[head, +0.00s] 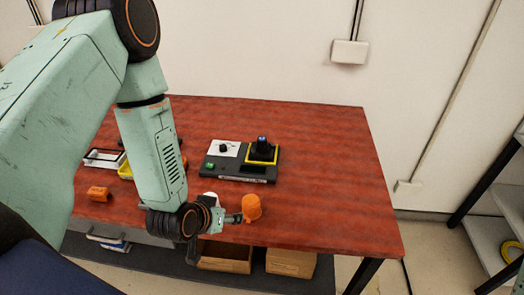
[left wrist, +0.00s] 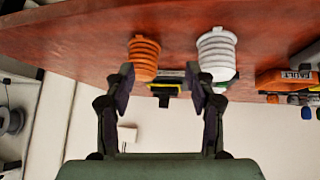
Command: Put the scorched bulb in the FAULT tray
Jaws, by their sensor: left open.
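My left gripper (head: 236,217) is at the table's near edge in the head view, beside an orange rounded object (head: 251,207). In the left wrist view its two fingers (left wrist: 163,90) are apart with nothing held between them. Beyond the fingertips are an orange ribbed object (left wrist: 144,57) and a white ribbed object (left wrist: 216,52), standing apart. The white one partly shows behind my wrist in the head view (head: 210,196). An orange piece marked FAULT (left wrist: 290,77) is at the right of the wrist view. I cannot pick out a scorched bulb for certain. My right gripper is not in view.
A black control box (head: 240,161) with a dial and yellow-framed part stands mid-table. A white-rimmed tray (head: 103,158), a yellow tray (head: 125,170) and an orange object (head: 98,193) are at the left, partly behind my arm. The table's right side is clear.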

